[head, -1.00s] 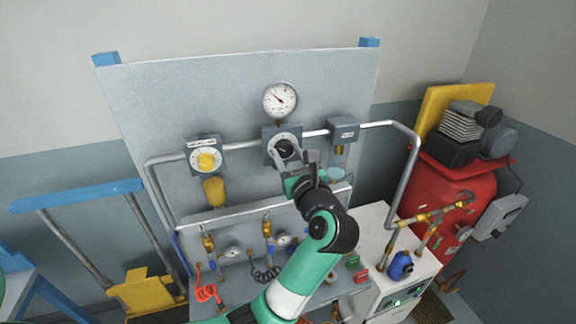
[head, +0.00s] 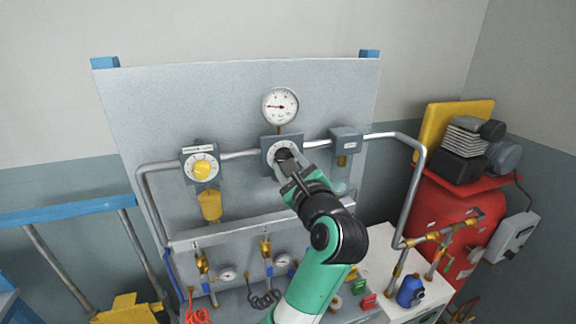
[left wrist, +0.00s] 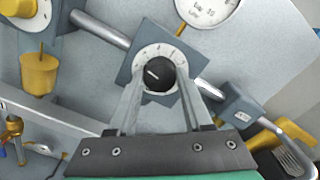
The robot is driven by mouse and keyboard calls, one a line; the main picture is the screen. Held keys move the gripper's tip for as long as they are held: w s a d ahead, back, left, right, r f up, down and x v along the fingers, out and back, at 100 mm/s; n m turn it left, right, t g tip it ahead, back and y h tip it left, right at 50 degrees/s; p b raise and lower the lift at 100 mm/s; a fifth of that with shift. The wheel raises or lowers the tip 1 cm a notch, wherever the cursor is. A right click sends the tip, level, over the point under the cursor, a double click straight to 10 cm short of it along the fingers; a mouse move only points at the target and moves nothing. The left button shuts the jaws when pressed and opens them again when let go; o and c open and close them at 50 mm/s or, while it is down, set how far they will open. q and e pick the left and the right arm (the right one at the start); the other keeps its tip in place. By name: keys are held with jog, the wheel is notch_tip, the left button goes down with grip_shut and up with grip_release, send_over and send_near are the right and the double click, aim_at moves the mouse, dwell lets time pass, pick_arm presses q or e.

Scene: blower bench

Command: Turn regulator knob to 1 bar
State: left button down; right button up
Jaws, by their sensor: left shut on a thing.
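The regulator knob (left wrist: 159,74) is black with a white pointer mark, on a white-scaled dial in a grey square housing (head: 268,142). In the left wrist view both fingers of my left gripper (left wrist: 160,83) lie at either side of it, shut on it. In the head view the left gripper (head: 287,161) reaches the knob from below right and partly hides it. The pressure gauge (head: 281,106) sits above the housing, its red needle pointing left; its numbers are too small to read. The gauge is cut off in the left wrist view (left wrist: 207,8). My right gripper is out of view.
A yellow-knobbed unit (head: 201,167) with a yellow bowl (head: 210,205) is left of the regulator. A small grey box (head: 346,139) is on the pipe to the right. Hoses and valves sit below. A red tank (head: 447,215) stands at right.

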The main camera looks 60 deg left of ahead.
pick_arm(q)
jog(key=shift+c, duration=1.6)
grip_release()
jog(key=shift+d, duration=0.1)
jog(key=s+d, duration=0.1)
jog(key=d, duration=1)
jog(key=shift+s+d, duration=0.2)
